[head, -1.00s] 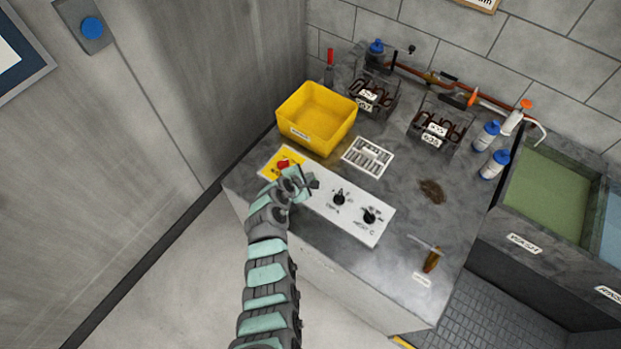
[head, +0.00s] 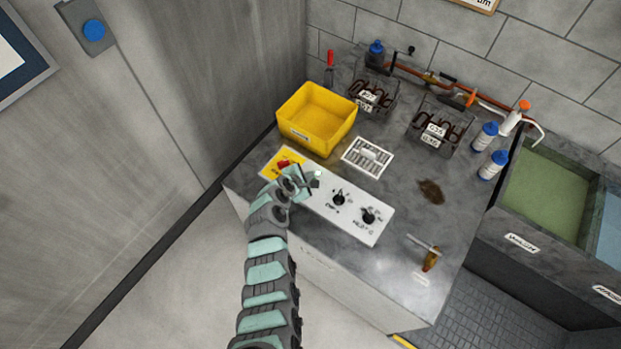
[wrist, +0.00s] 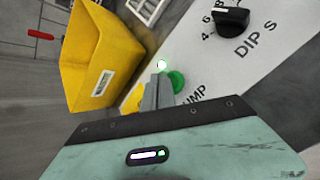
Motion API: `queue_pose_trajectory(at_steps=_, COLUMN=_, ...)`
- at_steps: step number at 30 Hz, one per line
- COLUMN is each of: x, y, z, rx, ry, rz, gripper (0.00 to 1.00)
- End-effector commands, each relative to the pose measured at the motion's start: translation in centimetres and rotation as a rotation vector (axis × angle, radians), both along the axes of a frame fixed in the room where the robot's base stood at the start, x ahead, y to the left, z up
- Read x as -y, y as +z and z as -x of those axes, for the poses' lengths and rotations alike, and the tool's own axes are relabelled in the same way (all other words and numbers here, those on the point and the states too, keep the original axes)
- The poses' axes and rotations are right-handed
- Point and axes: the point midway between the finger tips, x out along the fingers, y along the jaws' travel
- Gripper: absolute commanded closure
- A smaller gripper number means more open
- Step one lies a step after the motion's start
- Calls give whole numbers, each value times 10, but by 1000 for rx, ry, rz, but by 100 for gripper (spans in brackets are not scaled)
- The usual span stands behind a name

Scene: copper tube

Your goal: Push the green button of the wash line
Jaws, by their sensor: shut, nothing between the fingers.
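The white control panel (head: 325,200) lies along the front of the grey counter. In the wrist view the green button (wrist: 177,82) is a round cap on the panel, beside lettering that partly reads "UMP".
A red button (head: 285,164) on yellow is close left of my gripper. Black knobs (head: 338,199) are to the right. A yellow bin (head: 316,117) and a white slotted tray (head: 366,157) stand behind the panel. Green wash tank (head: 548,192) is far right.

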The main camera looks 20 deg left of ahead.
Motion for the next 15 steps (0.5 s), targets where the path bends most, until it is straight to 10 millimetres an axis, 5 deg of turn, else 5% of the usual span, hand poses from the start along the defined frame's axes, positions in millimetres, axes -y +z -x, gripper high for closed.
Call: queue_pose_trajectory(at_steps=15, x=0, y=52, z=0, rx=1, ry=1, rz=0, gripper=100)
